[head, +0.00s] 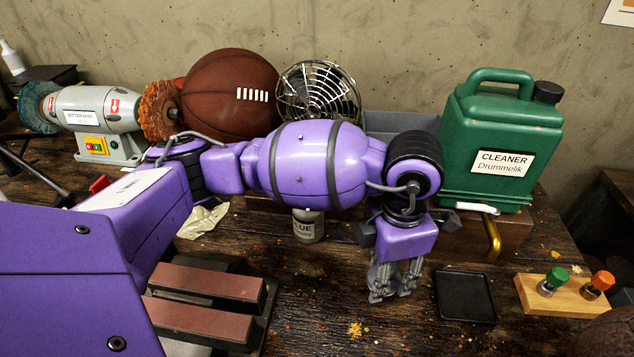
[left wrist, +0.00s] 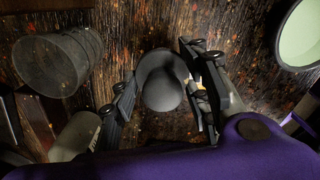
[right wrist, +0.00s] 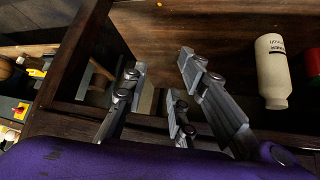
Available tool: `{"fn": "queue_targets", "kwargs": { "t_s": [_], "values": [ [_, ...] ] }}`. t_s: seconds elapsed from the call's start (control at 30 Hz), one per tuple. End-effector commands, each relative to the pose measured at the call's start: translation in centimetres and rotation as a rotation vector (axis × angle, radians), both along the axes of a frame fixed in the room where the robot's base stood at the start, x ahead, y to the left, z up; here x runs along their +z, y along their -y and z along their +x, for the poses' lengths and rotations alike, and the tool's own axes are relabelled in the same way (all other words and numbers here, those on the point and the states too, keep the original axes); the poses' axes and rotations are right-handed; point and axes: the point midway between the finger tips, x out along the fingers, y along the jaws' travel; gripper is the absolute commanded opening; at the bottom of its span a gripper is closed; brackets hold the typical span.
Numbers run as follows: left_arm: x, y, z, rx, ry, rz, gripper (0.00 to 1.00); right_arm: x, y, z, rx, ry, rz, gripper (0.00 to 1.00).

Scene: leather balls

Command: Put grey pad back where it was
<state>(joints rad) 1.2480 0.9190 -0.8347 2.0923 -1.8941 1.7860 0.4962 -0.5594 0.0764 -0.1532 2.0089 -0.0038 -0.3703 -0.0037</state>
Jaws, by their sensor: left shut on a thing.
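My left gripper (head: 395,285) points down over the dark wooden bench, left of a black square tray (head: 465,295). In the left wrist view its fingers (left wrist: 165,75) are shut on a dark grey round piece, which I take for the grey pad (left wrist: 163,82). The pad is hard to make out in the head view, behind the fingers. A wooden block (head: 535,297) right of the tray carries a green-topped piece (head: 553,281) and an orange-topped piece (head: 598,284). My right gripper (right wrist: 160,85) is open and empty in the right wrist view; the head view does not show it.
A green cleaner canister (head: 500,140), a wire fan (head: 318,92), a brown ball (head: 228,95) and a bench grinder (head: 95,115) stand at the back. A glue container (head: 308,225) is behind the left gripper. A white bottle (right wrist: 272,70) shows in the right wrist view.

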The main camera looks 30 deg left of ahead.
Motion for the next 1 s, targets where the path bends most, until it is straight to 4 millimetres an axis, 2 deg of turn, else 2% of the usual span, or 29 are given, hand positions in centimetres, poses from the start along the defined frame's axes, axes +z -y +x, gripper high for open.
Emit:
{"fn": "queue_targets", "kwargs": {
  "t_s": [0.13,0.3,0.7,0.73,0.8,0.87,1.0],
  "values": [
    [-1.2,-0.9,0.4,0.003,-0.001,0.004,0.22,0.0,0.0,-0.1,0.0,-0.002,0.0,0.26],
    [-3.6,-0.7,0.3,0.001,0.0,0.001,0.22,-0.1,0.0,-0.2,0.0,-0.005,0.0,0.26],
    [-4.2,-0.6,0.5,0.0,0.005,0.001,0.22,-0.4,0.0,-0.4,0.0,-0.01,0.0,0.26],
    [-4.1,-0.6,0.5,0.0,0.005,0.001,0.47,-0.4,0.0,-0.4,0.0,-0.009,0.0,0.26],
    [-4.0,-0.6,0.5,0.0,0.006,0.001,0.56,-0.3,0.0,-0.4,0.0,-0.009,0.0,0.26],
    [-4.0,-0.6,0.5,0.0,0.006,0.001,0.61,-0.3,0.0,-0.4,0.0,-0.008,0.0,0.26],
    [-4.0,-0.6,0.5,0.0,0.006,0.001,0.61,-0.3,0.0,-0.3,0.0,-0.008,0.0,0.26]
  ]
}}
